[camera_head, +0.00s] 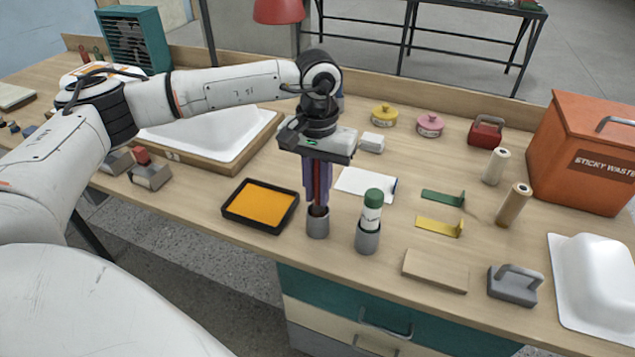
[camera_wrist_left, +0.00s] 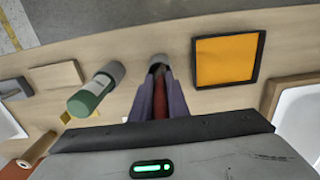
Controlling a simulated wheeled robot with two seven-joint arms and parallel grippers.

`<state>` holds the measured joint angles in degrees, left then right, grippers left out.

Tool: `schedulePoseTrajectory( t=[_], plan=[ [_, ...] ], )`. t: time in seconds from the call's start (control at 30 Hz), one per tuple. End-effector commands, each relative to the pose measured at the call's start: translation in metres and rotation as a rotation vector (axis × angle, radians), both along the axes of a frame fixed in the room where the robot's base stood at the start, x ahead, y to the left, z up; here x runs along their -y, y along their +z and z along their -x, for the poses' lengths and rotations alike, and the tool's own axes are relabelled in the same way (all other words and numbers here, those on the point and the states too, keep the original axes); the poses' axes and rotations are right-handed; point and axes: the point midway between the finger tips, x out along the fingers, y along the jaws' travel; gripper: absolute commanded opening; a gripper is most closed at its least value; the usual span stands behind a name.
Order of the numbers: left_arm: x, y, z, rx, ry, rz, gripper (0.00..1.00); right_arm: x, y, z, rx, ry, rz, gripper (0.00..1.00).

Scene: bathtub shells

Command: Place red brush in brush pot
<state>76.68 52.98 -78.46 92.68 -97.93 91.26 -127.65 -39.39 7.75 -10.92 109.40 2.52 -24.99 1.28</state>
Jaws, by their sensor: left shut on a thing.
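My left gripper (camera_head: 319,190) points straight down above the grey brush pot (camera_head: 318,224) near the front of the bench. Its purple fingers are shut on the red brush (camera_head: 317,197), which stands upright between them. The lower end of the brush is at the mouth of the pot and seems to be inside it; how deep it reaches is hidden. In the left wrist view the red brush (camera_wrist_left: 160,100) runs between the fingers toward the pot (camera_wrist_left: 157,62). My right gripper is not in view.
A grey holder with a green-capped bottle (camera_head: 371,212) stands close to the right of the pot. A black tray with orange content (camera_head: 260,205) lies to the left. A wooden block (camera_head: 435,271) and a grey handled tool (camera_head: 513,286) lie at the front right.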

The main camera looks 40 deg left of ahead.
Motion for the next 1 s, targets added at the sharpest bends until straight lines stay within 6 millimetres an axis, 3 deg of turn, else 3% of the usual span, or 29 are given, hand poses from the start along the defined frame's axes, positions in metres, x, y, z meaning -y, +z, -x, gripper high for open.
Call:
schedulePoseTrajectory(
  t=[0.2, 0.53, 0.57, 0.67, 1.0],
  plan=[
    [0.0, -0.0119, -0.0003, 0.001, 0.0, 0.0, 0.0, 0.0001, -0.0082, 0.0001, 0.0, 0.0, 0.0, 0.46],
    [0.0002, -0.0124, -0.0003, 0.001, 0.0, 0.0, 0.0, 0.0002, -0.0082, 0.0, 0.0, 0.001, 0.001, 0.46],
    [0.0002, -0.0126, -0.0001, 0.001, 0.0, 0.0, 0.2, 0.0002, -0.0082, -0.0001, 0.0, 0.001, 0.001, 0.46],
    [0.0002, -0.0125, -0.0001, 0.001, 0.0, 0.0, 0.36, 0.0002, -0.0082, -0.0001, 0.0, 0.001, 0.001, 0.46],
    [0.0003, -0.0125, -0.0002, 0.001, 0.0, 0.0, 0.36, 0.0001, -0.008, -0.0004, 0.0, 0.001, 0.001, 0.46]
  ],
)
